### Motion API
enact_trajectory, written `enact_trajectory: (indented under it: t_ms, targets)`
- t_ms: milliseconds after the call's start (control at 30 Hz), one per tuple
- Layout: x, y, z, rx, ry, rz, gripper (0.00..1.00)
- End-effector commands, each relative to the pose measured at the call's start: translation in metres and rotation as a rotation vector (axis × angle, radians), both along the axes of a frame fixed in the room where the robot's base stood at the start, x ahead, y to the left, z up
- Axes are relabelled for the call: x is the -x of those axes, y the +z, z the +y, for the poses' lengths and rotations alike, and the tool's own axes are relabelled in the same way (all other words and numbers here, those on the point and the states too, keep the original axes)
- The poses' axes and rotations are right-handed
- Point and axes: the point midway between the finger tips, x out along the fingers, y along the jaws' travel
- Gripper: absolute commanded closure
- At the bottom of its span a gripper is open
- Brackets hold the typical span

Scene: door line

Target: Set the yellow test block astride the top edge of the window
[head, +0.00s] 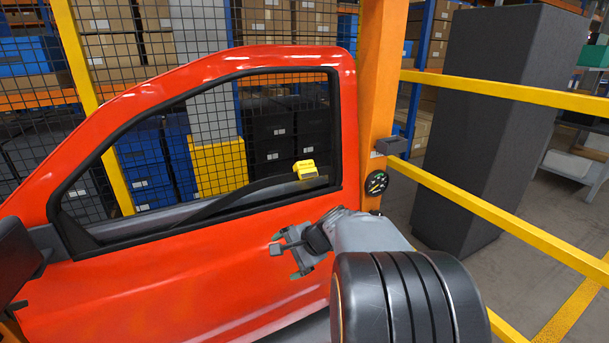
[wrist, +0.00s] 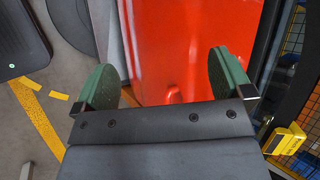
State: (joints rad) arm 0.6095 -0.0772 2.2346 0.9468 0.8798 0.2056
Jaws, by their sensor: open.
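The yellow test block (head: 305,170) sits, slightly tilted, at the right part of the top edge of the partly lowered dark window (head: 262,198) in the red door (head: 180,285). It seems to straddle that edge, but its far side is hidden. In the wrist view, the yellow block (wrist: 285,139) shows at the lower right, outside the jaws. My gripper (head: 291,250) is open and empty, in front of the door's outer panel, below and apart from the block. In the wrist view, its green fingers (wrist: 165,78) stand wide apart with the red door beyond them.
An orange post (head: 377,90) stands right of the door, carrying a small dark box (head: 391,146) and a round gauge (head: 376,182). Yellow rails (head: 500,92) and a dark grey column (head: 480,110) are at the right. Mesh fencing (head: 120,60) and shelves are behind the door.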

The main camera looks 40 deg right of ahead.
Motion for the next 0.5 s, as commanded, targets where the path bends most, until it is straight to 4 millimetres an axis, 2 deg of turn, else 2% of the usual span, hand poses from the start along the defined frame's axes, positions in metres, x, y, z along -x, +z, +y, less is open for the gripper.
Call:
enact_trajectory:
  t_ms: [33,100,300,400,500]
  targets:
    - [-0.016,0.007,-0.024,-0.124,-0.16,-0.04,0.02]
    - [-0.037,0.022,-0.054,-0.302,-0.365,-0.109,0.02]
    - [-0.073,0.066,-0.133,-0.772,-0.799,-0.313,0.02]
    - [-0.082,0.089,-0.155,-0.967,-0.916,-0.397,0.02]
    - [-0.086,0.11,-0.169,-1.124,-0.986,-0.464,0.02]
